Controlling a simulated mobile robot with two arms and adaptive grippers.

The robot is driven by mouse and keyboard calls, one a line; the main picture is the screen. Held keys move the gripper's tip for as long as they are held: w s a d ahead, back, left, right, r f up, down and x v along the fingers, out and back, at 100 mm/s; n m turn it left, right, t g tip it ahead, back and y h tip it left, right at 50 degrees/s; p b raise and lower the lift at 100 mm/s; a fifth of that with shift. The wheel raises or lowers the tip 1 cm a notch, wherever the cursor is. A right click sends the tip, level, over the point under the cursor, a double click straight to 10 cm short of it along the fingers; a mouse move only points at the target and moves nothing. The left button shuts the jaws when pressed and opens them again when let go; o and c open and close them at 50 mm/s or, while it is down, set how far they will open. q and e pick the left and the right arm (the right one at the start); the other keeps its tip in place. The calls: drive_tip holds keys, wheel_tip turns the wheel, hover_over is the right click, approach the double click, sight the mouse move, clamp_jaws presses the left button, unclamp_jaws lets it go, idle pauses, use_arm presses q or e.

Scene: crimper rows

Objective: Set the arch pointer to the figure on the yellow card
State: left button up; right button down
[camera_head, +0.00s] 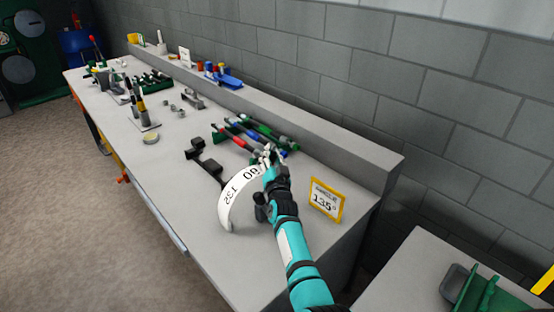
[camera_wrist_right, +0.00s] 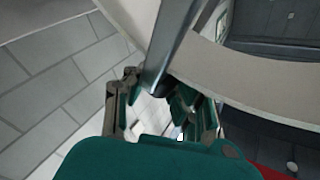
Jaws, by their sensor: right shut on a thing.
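The yellow-framed card (camera_head: 326,201) stands on the bench at the right and reads 135°. The white arch (camera_head: 229,209) stands left of it; I can read what look like 90 and 135 on its band, the 90 nearer my gripper. My right gripper (camera_head: 271,160) is at the arch's upper end, beside the 90. It is shut on the pointer, a grey bar (camera_wrist_right: 172,50) running between the fingers in the right wrist view (camera_wrist_right: 158,108). The pointer's tip against the scale is hidden. The pale curved band of the arch shows there too (camera_wrist_right: 265,82). My left gripper is not in view.
A dark tool (camera_head: 206,163) lies left of the arch. Several coloured-handled tools (camera_head: 237,135) lie just behind my gripper, near the grey ledge (camera_head: 330,145). The bench front (camera_head: 180,195) is clear. A green item (camera_head: 480,292) sits on another surface at lower right.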

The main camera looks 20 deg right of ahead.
drive_tip(key=shift+a+r, duration=0.15)
drive_tip(key=shift+a, duration=0.1)
drive_tip(key=c, duration=1.1)
unclamp_jaws()
drive_tip(key=shift+o, duration=0.2)
drive_tip(key=shift+r, duration=0.1)
wheel_tip(320, 180, up, 10)
drive_tip(key=shift+f, duration=0.15)
